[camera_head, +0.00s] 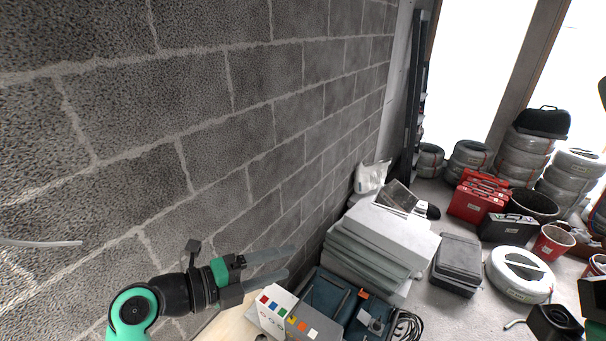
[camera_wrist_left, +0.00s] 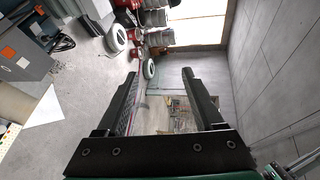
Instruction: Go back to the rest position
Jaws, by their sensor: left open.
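My left arm comes in at the lower left in the head view. Its gripper (camera_head: 288,261) points right, in the air close to the block wall. Its two fingers are apart with nothing between them. In the left wrist view, both black fingers of the left gripper (camera_wrist_left: 160,74) are also spread, with only distant floor and room between them. I cannot make out my right gripper. Dark parts at the right edge of the head view are too cut off to identify.
A grey block wall (camera_head: 205,130) runs close along the left arm. Below the gripper stand a white box with coloured squares (camera_head: 270,312) and a blue case (camera_head: 335,300). Beyond lie stacked grey boards (camera_head: 368,250), a red case (camera_head: 472,205) and white conduit coils (camera_head: 520,274).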

